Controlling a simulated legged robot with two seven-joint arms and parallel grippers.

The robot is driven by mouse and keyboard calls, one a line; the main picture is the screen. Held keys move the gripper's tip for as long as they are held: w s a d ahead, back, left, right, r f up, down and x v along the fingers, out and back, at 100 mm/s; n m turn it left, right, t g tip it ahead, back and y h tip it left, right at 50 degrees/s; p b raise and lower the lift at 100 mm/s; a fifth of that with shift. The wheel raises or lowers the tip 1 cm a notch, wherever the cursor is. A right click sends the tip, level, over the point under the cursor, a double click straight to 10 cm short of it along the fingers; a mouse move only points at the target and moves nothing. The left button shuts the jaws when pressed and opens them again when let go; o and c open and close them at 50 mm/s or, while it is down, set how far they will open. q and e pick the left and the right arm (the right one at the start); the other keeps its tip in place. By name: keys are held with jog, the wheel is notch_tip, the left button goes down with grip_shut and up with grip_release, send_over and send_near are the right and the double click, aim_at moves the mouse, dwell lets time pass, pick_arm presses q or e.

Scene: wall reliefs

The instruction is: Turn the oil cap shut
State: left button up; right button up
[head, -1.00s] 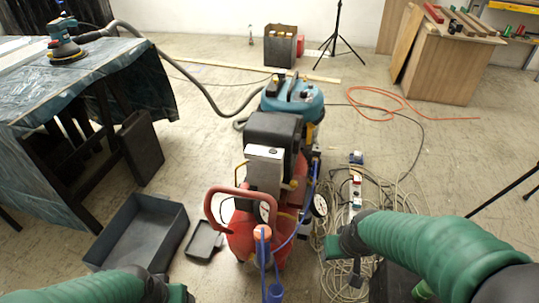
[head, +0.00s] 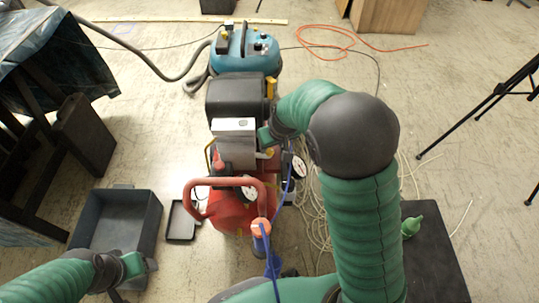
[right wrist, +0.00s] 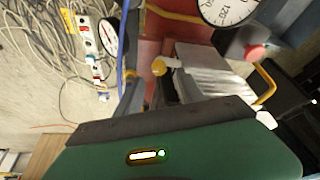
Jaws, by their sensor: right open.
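The compressor's red tank (head: 228,212) has a red handle (head: 200,183) and dial gauges. A blue hose (head: 280,205) runs near my right arm. A blue vacuum (head: 245,52) stands behind. A grey bin (head: 115,215) lies left; a green bottle (head: 411,226) stands right.

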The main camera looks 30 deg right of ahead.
aim_at(270, 151)
jog(key=b+x, duration=0.1)
jog(key=x, duration=0.3)
jog(key=shift+f+b, duration=0.3)
jog(key=shift+f, duration=0.1)
pick_arm(q)
jog(key=shift+s+x, duration=0.25)
jog(key=shift+x, duration=0.95)
pick_arm(e)
jog(key=shift+w, duration=0.1)
pick_arm(q)
jog(key=shift+d+f, duration=0.1)
pick_arm(e)
jog(key=shift+r, duration=0.1)
jog(key=shift+c, duration=0.5)
grip_shut()
